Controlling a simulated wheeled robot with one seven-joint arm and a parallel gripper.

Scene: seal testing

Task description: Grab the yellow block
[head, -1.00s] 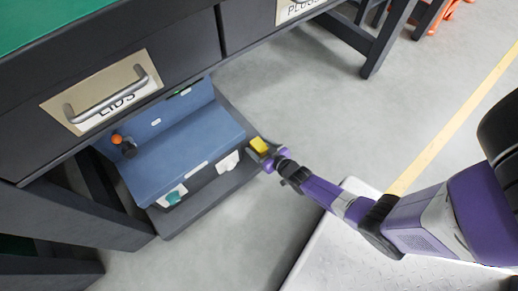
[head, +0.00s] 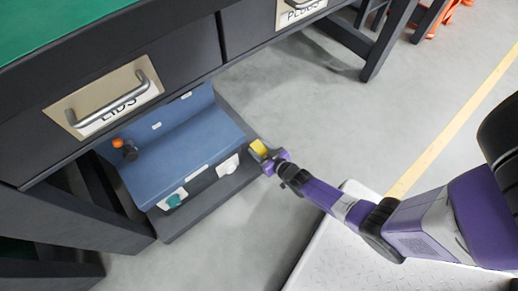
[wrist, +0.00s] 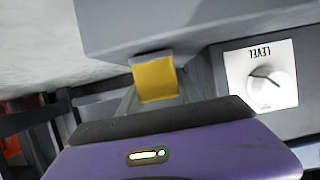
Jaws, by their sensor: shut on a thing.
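The yellow block (head: 259,147) is small and sits at the end of my arm, beside the right end of the blue machine. In the wrist view the yellow block (wrist: 156,79) lies between the fingers of my gripper (wrist: 153,88). My gripper (head: 262,153) is shut on it. The finger edges are partly hidden behind the purple wrist housing, and the block's far side is hidden.
A blue machine (head: 180,148) with an orange-tipped lever (head: 118,143) stands on a dark low shelf (head: 212,208) under the bench. A white dial panel marked LEVEL (wrist: 262,76) is close right of my gripper. A drawer handle (head: 108,103) juts above. Open floor lies right.

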